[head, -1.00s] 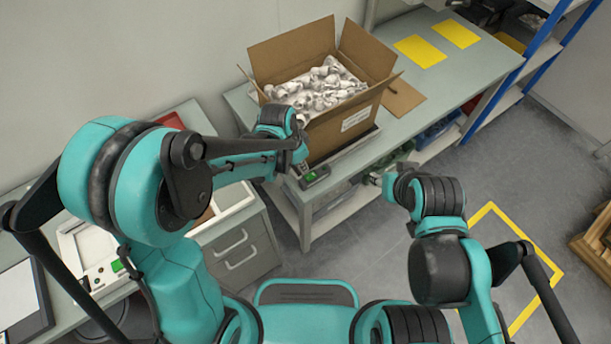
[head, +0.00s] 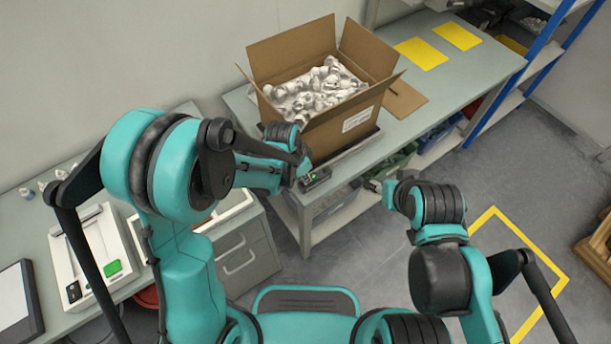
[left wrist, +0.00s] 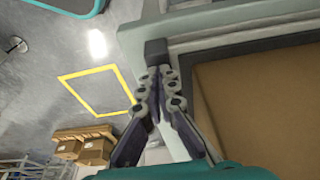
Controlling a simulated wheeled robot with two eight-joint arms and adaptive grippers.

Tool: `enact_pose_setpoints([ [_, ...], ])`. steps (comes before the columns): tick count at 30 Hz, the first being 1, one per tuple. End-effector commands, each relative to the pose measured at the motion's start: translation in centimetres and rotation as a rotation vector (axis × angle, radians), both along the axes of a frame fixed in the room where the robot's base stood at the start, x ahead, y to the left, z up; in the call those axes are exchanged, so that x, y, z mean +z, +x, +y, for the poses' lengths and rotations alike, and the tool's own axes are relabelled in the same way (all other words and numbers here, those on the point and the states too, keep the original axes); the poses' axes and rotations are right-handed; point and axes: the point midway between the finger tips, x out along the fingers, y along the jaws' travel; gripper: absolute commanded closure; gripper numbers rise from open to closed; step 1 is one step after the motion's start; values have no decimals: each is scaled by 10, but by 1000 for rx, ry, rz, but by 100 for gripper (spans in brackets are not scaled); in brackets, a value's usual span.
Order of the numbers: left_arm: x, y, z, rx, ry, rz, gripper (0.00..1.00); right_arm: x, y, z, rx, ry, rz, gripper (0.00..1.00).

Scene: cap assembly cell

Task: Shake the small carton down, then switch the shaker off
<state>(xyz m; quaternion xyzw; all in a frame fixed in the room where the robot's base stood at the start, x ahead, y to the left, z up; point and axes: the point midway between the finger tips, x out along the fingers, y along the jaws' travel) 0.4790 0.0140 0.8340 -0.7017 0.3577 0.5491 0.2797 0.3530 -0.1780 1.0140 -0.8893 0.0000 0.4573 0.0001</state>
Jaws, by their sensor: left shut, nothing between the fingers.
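The small carton (head: 340,136) stands open on the shaker (head: 352,149), its flaps up, filled with white pieces (head: 318,92). The shaker's control box (head: 316,178) is at the near left corner, with a little green on it. My left gripper (left wrist: 157,70) is shut and empty. In the left wrist view its tips are close to a dark block (left wrist: 156,50) at the frame's corner; I cannot tell if they touch. The carton's brown side (left wrist: 260,105) is to the right. In the head view my left wrist partly hides the carton's left side. My right gripper (head: 374,186) hangs off the bench front, its jaws unclear.
The grey bench (head: 408,125) carries two yellow mats (head: 420,52) at the back right. A blue-posted shelf (head: 545,58) stands at right. A white device (head: 95,255) with a green button is on the left table. A yellow floor square (head: 548,262) lies at lower right.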

Motion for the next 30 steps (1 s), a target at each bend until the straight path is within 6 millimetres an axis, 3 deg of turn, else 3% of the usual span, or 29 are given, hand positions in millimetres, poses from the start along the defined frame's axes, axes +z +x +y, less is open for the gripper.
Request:
enact_pose_setpoints([
  [30, 7, 8, -11, -1, -6, -5, 100, 2, 0, 0, 0, 0, 0, 60],
])
